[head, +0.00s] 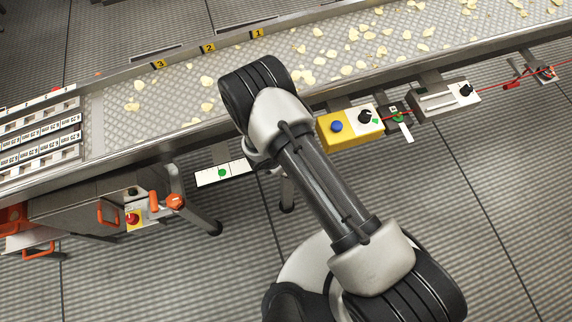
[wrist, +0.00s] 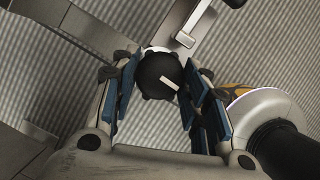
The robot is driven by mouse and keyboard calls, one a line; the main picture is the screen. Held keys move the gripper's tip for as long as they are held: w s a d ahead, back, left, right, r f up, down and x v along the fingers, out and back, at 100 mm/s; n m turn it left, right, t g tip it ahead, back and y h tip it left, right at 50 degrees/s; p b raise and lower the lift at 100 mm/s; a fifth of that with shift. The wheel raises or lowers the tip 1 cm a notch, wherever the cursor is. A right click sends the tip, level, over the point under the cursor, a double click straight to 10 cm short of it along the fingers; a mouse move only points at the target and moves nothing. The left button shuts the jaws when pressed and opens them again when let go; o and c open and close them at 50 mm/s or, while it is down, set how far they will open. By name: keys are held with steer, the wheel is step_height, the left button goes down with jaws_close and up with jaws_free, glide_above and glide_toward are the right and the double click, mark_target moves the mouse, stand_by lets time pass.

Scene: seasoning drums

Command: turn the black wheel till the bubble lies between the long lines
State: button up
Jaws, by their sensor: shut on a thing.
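The black wheel (wrist: 153,69) shows in the wrist view as a round, lobed knob with a white mark on its face. My gripper (wrist: 164,78) is shut on it, with blue-padded fingers on both sides. In the head view my arm hides the wheel and the gripper. A white plate (head: 205,178) with thin dark lines hangs below the conveyor's near edge, left of my arm. A green round spot (head: 222,172), seemingly the bubble, lies near its middle. The lines are too small to tell long from short.
The conveyor (head: 300,45) carries scattered chips behind my arm. A yellow box (head: 335,137) with a blue button and a black knob (head: 365,117) sits right of my arm. A grey cabinet with orange handles (head: 174,201) stands at left. Open floor lies in front.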

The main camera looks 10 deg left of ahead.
steer(key=m, duration=0.2)
steer(key=m+g+h+b, duration=0.1)
steer(key=m, duration=0.1)
steer(key=shift+w+a+f+b, duration=0.1)
steer(key=shift+w+a+b, duration=0.05)
steer(key=shift+b, duration=0.15)
steer(key=shift+m+g+h+b, duration=0.3)
steer(key=shift+m+g+b, duration=0.5)
steer(key=shift+m, duration=1.1)
steer(key=o, duration=1)
step_height(320, 180, up, 10)
steer(key=shift+r, duration=0.1)
